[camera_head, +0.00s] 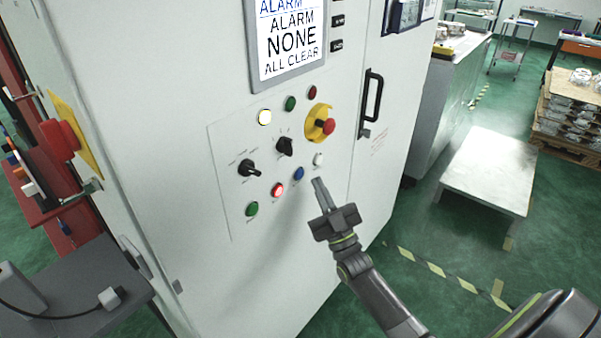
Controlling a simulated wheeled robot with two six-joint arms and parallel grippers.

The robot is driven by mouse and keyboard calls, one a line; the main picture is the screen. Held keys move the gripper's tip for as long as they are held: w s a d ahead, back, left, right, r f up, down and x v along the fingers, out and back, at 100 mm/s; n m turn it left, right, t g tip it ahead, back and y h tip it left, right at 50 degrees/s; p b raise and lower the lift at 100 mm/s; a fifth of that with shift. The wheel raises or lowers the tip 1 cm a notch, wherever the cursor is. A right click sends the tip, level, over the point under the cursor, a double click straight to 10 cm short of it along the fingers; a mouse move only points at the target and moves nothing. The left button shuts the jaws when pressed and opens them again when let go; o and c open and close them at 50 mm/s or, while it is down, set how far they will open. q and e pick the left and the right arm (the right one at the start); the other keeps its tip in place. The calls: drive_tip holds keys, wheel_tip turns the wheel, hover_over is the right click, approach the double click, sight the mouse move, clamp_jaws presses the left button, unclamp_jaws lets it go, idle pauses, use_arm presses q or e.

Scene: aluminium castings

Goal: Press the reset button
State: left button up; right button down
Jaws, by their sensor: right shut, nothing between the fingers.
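The control panel (232,140) is on the front of a white cabinet. Its bottom row holds a green button (252,209), a lit red button (277,190), a blue button (299,173) and a white button (319,159). The labels are too small to read, so I cannot tell which is the reset button. The screen (290,40) above reads "ALARM NONE ALL CLEAR". My right gripper (318,182) is shut and empty, its fingertips just below the white button and right of the blue one. I see no clear contact with either. My left gripper is out of view.
A black door handle (372,97) projects at right. A low white table (490,170) stands beyond.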

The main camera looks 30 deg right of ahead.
drive_tip(key=shift+s+d+p, duration=0.2)
drive_tip(key=shift+s+d, duration=0.15)
drive_tip(key=shift+s, duration=0.45)
drive_tip(key=shift+s+d+p, duration=0.2)
drive_tip(key=shift+s+d, duration=0.1)
drive_tip(key=shift+s, duration=0.45)
wheel_tip(320, 180, down, 20)
drive_tip(key=d+m+g+h, duration=0.2)
drive_tip(key=g, duration=0.5)
drive_tip(key=s+f+m+g+h, duration=0.1)
drive_tip(key=s+f+g, duration=0.25)
drive_tip(key=f, duration=0.55)
drive_tip(key=s+f+m+g, duration=0.1)
drive_tip(key=s+f+g, duration=0.1)
drive_tip(key=s+f, duration=0.5)
drive_tip(key=s+a+f+g+b, duration=0.1)
drive_tip(key=s+f+g, duration=0.5)
drive_tip(key=s+f, duration=0.7)
drive_tip(key=s+a+f+g, duration=0.2)
drive_tip(key=s+f, duration=0.3)
drive_tip(key=s, duration=0.4)
drive_tip(key=s+a+f+m+g, duration=0.1)
drive_tip(key=s+f+g, duration=0.4)
drive_tip(key=s, duration=0.5)
drive_tip(key=shift+s+a+f+b, duration=0.3)
drive_tip(key=shift+a+f+b, duration=0.05)
drive_tip(key=shift+a+f, duration=0.15)
